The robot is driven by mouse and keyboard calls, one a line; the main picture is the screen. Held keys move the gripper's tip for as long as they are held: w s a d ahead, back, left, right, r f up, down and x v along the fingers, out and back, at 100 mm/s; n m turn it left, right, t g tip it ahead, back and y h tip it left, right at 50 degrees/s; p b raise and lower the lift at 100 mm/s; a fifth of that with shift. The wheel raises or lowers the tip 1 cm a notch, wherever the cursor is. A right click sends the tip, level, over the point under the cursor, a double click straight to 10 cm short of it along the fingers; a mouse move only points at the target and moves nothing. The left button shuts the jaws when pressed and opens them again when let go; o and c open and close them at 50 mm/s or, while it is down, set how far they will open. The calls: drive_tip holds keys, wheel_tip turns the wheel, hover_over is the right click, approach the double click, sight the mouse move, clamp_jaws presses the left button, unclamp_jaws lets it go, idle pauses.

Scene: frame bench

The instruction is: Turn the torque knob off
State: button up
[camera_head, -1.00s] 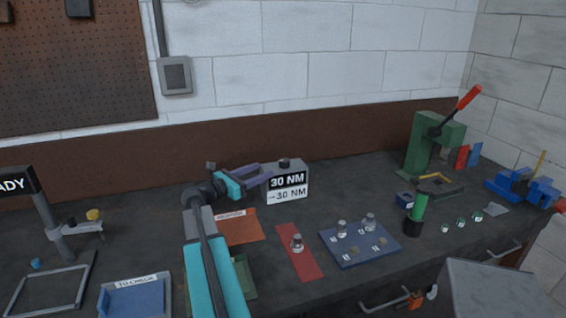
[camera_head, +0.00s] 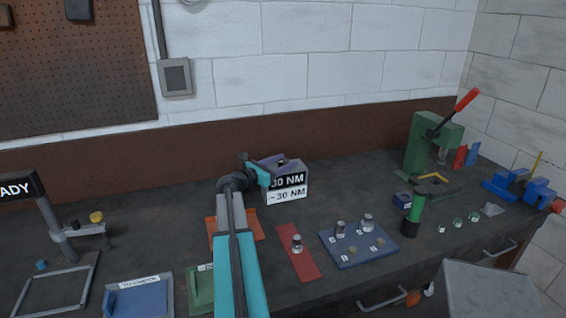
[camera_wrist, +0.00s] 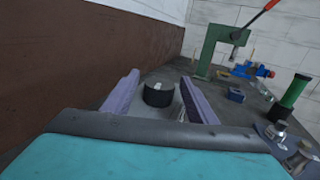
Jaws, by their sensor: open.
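The torque unit (camera_head: 289,197) is a grey box on the bench with a black display reading "30 NM" and a white label below it. The torque knob (camera_wrist: 158,95) is a short dark cylinder on its top, seen in the wrist view. My gripper (camera_wrist: 156,98) is open, with its two purple fingers on either side of the knob and a gap between them and it. In the head view my gripper (camera_head: 280,163) is over the top of the box and hides the knob and part of the display.
A red mat (camera_head: 304,266) and a blue tray (camera_head: 352,262) with metal pieces lie to the right. A green press (camera_head: 425,150) with a red-handled lever stands farther right. A brown board runs along the wall behind the box.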

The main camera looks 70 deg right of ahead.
drive_tip(key=shift+d, duration=0.1)
drive_tip(key=shift+c, duration=0.4)
drive_tip(key=c, duration=1)
drive_tip(key=shift+f, duration=0.1)
drive_tip(key=shift+s, duration=0.1)
